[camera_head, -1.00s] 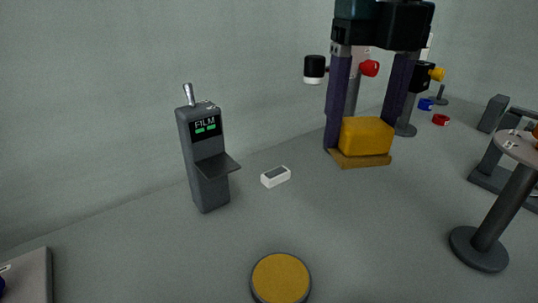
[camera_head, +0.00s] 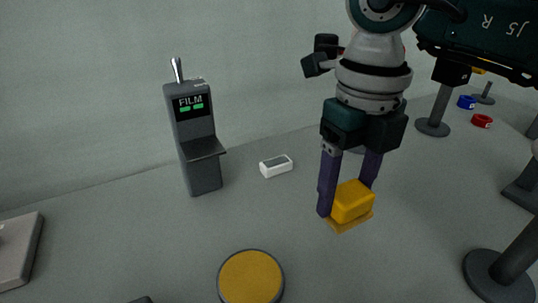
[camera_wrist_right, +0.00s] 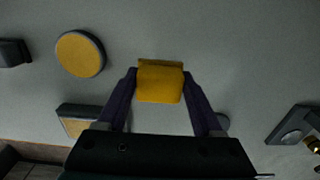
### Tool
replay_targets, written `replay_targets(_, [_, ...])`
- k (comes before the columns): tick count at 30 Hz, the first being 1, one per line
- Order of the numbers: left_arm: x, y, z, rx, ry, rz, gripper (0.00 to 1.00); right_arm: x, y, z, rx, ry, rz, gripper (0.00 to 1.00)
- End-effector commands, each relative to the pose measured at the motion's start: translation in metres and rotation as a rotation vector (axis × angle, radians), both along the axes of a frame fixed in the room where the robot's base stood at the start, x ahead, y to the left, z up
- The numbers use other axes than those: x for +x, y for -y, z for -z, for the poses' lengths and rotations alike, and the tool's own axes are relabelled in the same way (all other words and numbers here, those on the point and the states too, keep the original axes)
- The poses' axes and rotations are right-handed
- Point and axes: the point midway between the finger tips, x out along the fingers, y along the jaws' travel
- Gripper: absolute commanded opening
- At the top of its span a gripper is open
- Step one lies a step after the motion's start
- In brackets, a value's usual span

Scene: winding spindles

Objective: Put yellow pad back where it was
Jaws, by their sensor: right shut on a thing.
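The yellow pad (camera_head: 352,201) is a block with a thin, darker yellow plate under it. My right gripper (camera_head: 347,192) is shut on it, with a purple finger on each side. The pad also shows between the fingers in the right wrist view (camera_wrist_right: 160,84). In the head view it is right of and behind a round dark-rimmed disc with a yellow top (camera_head: 250,278). I cannot tell whether the pad touches the grey surface. My left gripper is not in view.
A FILM device (camera_head: 196,140) stands at the left, with a small white box (camera_head: 276,166) right of it. A stand with a round base (camera_head: 498,277) is at the right. Blue (camera_head: 466,102) and red (camera_head: 482,121) rings lie farther back. The surface between disc and white box is clear.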

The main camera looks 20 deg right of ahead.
Motion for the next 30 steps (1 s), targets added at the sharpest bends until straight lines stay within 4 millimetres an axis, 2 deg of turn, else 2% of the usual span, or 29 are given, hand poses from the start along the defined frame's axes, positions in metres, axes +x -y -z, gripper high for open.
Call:
replay_targets(1, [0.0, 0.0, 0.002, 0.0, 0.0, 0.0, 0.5, -0.001, 0.0, 0.008, -0.001, -0.003, 0.001, 0.23])
replay_targets(5, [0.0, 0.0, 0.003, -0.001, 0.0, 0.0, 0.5, 0.0, 0.0, 0.018, 0.0, -0.001, 0.0, 0.23])
replay_targets(12, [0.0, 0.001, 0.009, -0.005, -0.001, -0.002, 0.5, 0.0, 0.0, 0.054, 0.0, -0.002, 0.001, 0.23])
replay_targets(25, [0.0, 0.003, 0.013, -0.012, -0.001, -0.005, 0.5, 0.0, 0.0, 0.062, -0.001, 0.0, 0.0, 0.23])
replay_targets(26, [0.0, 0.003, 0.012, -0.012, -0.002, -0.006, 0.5, 0.0, 0.0, 0.061, -0.001, 0.0, 0.0, 0.7])
replay_targets(30, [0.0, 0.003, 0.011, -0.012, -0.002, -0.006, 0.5, 0.0, 0.0, 0.06, -0.001, 0.0, 0.001, 0.86])
